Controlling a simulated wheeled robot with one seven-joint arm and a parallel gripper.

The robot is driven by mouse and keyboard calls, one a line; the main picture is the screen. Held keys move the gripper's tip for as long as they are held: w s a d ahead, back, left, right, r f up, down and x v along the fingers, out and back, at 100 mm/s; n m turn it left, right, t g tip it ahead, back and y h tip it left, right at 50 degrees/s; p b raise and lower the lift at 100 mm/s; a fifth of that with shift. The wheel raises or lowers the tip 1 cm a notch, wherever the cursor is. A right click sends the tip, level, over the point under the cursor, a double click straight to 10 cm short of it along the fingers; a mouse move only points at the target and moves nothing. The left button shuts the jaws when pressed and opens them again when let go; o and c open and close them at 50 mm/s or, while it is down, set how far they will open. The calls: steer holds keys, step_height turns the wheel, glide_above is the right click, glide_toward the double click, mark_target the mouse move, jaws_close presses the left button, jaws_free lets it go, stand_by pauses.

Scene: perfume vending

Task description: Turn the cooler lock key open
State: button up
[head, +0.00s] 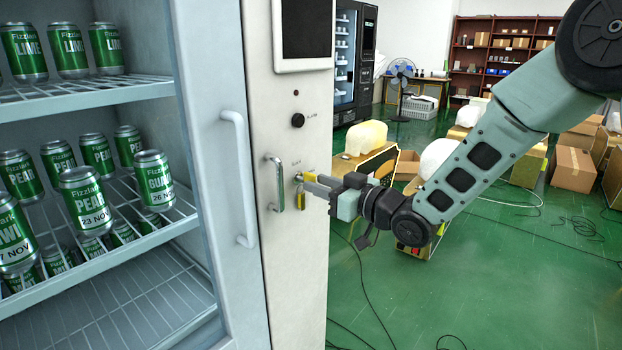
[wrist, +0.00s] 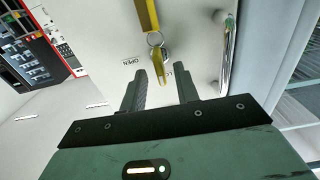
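The cooler lock (head: 298,177) is on the pale panel right of the cooler door. A yellow key (wrist: 160,68) sits in it, with a ring and a yellow tag (head: 301,199) hanging below. The tag also shows at the top of the wrist view (wrist: 148,14). My gripper (head: 312,184) is at the panel, level with the key. In the wrist view its two fingers (wrist: 160,74) are apart, one on each side of the key's head, with gaps visible. An OPEN label (wrist: 132,62) is left of the key there; another label is partly hidden.
A metal handle (head: 275,184) stands out of the panel just left of the lock. The cooler door has a long white handle (head: 239,178). Green cans (head: 82,198) stand on the cooler's shelves. A black knob (head: 297,121) is above the lock. Boxes and cables lie on the green floor.

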steer(key=shift+x, duration=1.55)
jaws_close()
